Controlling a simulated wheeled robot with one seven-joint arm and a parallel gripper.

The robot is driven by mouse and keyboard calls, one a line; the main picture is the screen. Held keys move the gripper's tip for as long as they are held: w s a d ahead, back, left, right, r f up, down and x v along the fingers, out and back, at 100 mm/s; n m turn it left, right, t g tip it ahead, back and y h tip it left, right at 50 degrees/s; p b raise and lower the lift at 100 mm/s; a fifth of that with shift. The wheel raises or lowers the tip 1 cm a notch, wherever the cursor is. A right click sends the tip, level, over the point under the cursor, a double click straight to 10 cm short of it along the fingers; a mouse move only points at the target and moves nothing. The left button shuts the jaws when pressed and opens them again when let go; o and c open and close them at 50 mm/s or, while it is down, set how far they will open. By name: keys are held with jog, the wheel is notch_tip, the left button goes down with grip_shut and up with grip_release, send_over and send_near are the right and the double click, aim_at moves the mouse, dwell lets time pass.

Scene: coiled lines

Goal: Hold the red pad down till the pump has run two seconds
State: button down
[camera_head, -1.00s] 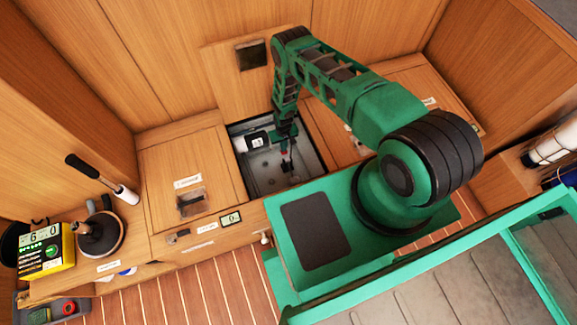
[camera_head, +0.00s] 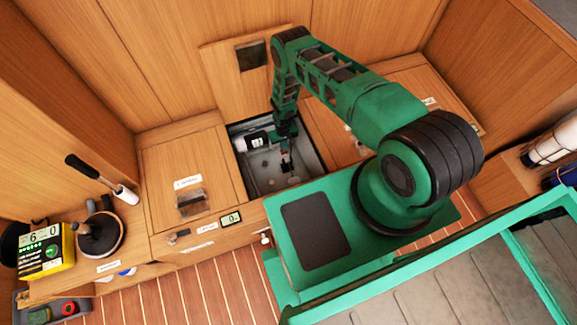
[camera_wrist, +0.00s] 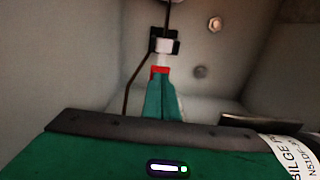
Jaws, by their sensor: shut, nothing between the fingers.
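The red pad (camera_wrist: 160,72) shows in the wrist view as a small red block just below a white piece in a black bracket (camera_wrist: 163,45). My gripper (camera_wrist: 160,82) is shut and empty, its green fingertips at the pad's near edge. They look to be touching it; I cannot tell whether it is pressed down. In the head view my gripper (camera_head: 286,153) reaches down into the open floor compartment (camera_head: 308,173). A white cylinder with a dark end, perhaps the pump (camera_head: 256,141), lies at the compartment's upper left. Whether it is running cannot be seen.
The raised hatch lid (camera_head: 222,65) stands behind the opening. A small display (camera_head: 231,219) sits on the front edge. A closed hatch (camera_head: 170,165) is to the left. A yellow box (camera_head: 45,252) stands at far left. Compartment walls lie close around my gripper.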

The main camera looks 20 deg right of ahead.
jog(key=shift+f, duration=1.35)
jog(key=shift+r, duration=0.15)
dwell(2.7)
notch_tip(320, 180, up, 9)
dwell(1.1)
jog(key=shift+s, duration=0.1)
dwell(0.4)
